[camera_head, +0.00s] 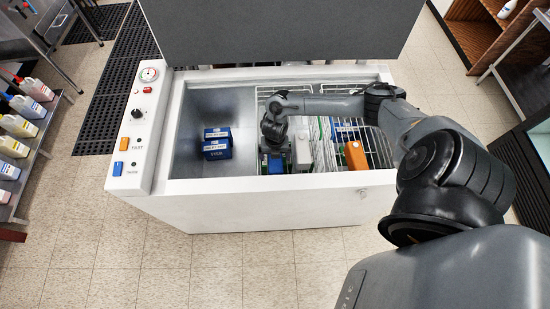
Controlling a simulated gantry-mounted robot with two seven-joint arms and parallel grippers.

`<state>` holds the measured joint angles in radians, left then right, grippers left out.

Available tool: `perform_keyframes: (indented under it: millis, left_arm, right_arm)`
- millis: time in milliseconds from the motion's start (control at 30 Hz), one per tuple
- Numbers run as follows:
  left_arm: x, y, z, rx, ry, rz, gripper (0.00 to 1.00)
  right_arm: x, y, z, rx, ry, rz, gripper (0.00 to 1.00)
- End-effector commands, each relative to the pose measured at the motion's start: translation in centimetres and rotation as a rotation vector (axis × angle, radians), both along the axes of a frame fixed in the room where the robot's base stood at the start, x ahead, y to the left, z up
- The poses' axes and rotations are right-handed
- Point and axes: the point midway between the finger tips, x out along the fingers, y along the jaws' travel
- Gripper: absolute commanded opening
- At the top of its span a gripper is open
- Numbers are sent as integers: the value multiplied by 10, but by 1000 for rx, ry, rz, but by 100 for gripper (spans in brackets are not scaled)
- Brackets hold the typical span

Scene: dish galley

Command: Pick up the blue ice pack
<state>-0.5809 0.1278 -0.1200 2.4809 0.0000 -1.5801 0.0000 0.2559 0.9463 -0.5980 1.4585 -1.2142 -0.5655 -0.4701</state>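An open white chest freezer (258,190) stands in the middle of the head view. My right arm reaches into it from the right. My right gripper (275,148) points down over a small blue item (275,166) near the front wall. That item may be a blue ice pack; the gripper and wrist cover part of it. I cannot tell whether the fingers are open, shut or touching it. Two stacked blue packs (217,151) with white labels lie in the left bay, apart from the gripper. My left gripper is not in view.
A wire basket (378,148) right of the gripper holds an orange item (356,155) and white packets (323,154). The raised lid (285,30) stands behind. A control panel (138,130) lines the left edge. The bare left bay floor has free room.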

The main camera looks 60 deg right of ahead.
Motion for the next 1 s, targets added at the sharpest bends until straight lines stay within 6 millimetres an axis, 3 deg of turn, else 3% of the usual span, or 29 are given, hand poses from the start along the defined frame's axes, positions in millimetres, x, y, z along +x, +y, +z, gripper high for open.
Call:
perform_keyframes:
  millis: [167, 500, 867, 1000]
  left_arm:
    - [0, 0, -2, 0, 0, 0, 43]
    - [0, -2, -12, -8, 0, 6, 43]
    - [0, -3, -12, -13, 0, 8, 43]
    - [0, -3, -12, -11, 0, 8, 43]
  right_arm:
    - [0, -1, -9, 0, 1, 0, 92]
    - [1, -5, -50, 0, 1, -1, 92]
    - [1, -5, -56, 0, 0, 1, 92]
    - [1, -5, -56, 0, 0, 0, 72]
